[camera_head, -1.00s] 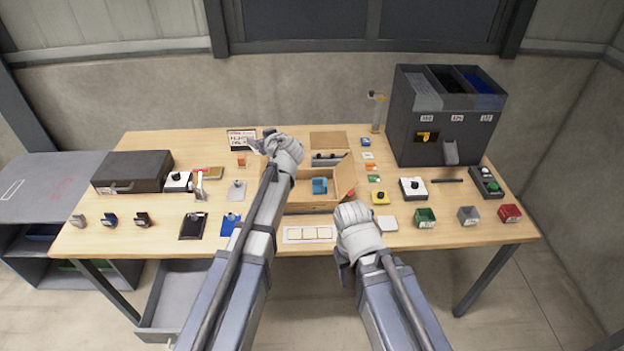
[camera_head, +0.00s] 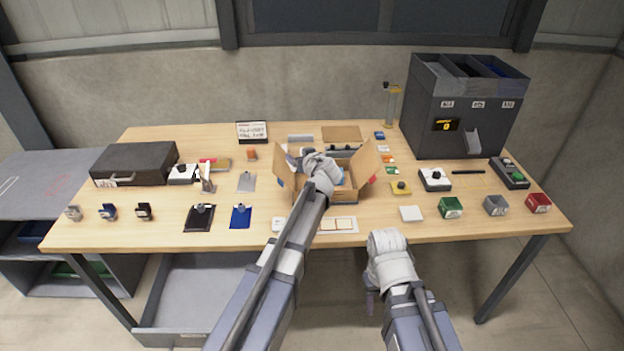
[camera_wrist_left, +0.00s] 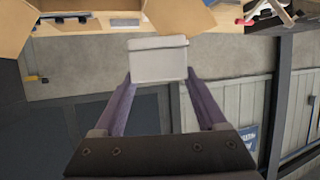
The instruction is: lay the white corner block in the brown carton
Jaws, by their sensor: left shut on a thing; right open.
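The brown carton (camera_head: 344,196) stands open in the middle of the table, with its side flaps spread. My left gripper (camera_head: 309,155) is over the carton's left part in the head view. In the left wrist view it (camera_wrist_left: 158,82) is shut on the white corner block (camera_wrist_left: 158,62), held between the two fingers. The carton shows at the top of that view (camera_wrist_left: 182,16). In the head view I cannot clearly make out the held block. My right gripper (camera_head: 370,300) is open, low in front of the table's front edge.
The dark hopper machine (camera_head: 462,115) stands at the back right and a dark case (camera_head: 134,163) at the left. Small bins (camera_head: 450,207) and clipboards (camera_head: 241,216) line the front of the table.

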